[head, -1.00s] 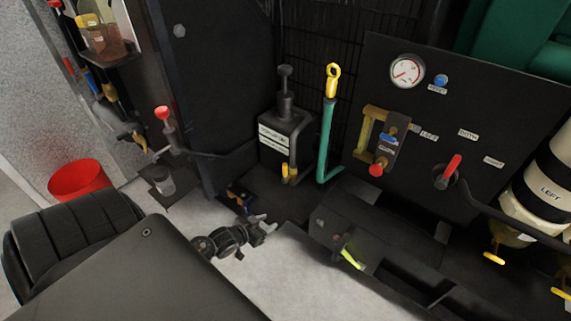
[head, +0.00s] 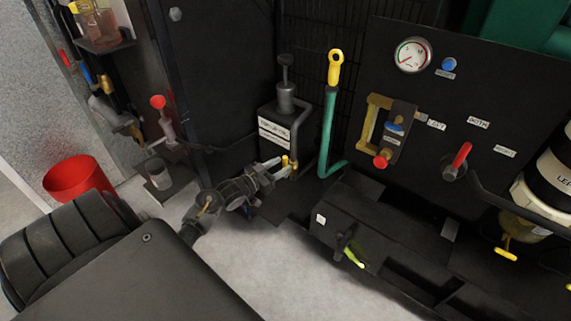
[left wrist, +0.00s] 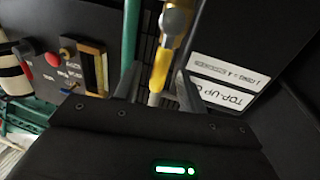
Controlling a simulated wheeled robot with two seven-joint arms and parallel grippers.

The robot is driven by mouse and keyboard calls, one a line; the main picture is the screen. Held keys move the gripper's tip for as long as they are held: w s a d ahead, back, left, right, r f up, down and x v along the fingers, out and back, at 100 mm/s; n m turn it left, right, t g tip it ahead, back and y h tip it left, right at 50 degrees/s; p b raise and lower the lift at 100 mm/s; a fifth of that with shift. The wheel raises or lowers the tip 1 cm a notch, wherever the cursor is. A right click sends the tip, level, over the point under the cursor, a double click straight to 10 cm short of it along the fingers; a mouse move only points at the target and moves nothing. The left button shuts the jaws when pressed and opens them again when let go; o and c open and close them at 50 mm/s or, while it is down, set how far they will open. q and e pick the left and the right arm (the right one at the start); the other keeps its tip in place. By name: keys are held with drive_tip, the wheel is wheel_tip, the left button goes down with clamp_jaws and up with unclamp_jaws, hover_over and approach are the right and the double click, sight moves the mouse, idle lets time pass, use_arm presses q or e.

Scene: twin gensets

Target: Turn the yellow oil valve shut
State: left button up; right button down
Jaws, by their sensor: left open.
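The yellow oil valve (head: 286,160) is a small upright yellow piece on the grey pipe below the black top-up container (head: 278,125). In the left wrist view the yellow valve (left wrist: 160,70) stands between the two fingers, with a pale tip below it. My left gripper (head: 281,168) is open with its fingers around or right beside the valve; I cannot tell whether they touch it. It also shows in the left wrist view (left wrist: 156,84). The fingers partly hide the valve in the head view. My right gripper is not in view.
A green tube with a yellow ring (head: 335,68) stands just right of the valve. A black panel with a gauge (head: 413,55) and a red lever (head: 462,154) is further right. A red bucket (head: 74,180) is at left. The grey floor in front is clear.

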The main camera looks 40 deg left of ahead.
use_arm(q)
drive_tip(key=shift+w+d, duration=0.15)
drive_tip(key=shift+w, duration=0.6)
drive_tip(key=shift+w+d, duration=0.15)
drive_tip(key=shift+w, duration=0.55)
clamp_jaws()
